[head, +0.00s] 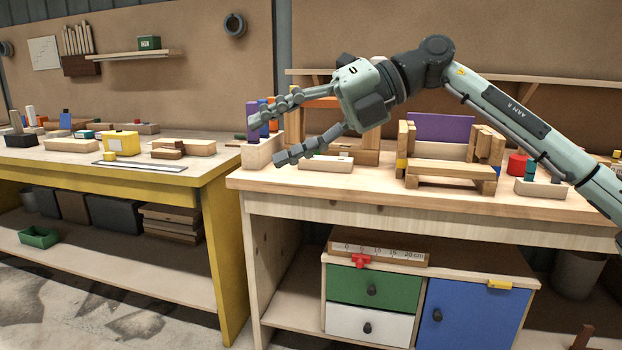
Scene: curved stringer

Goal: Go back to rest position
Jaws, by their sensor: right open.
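My right gripper (265,138) hangs above the left end of the right workbench (420,196), its two fingers spread apart and pointing left. Nothing is between the fingers. My right arm comes in from the right edge and reaches across over the bench. The gripper hides part of a wooden holder (262,153) with blue and purple pieces and part of an orange-topped wooden frame behind it. My left gripper is not in this view.
A wooden stand (452,167) with a purple panel (440,127), a red cylinder (517,163) and a small block stand under my right arm. A yellow-framed bench (120,172) with wooden parts is at left. A cabinet with green (373,287) and blue (470,315) fronts sits below.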

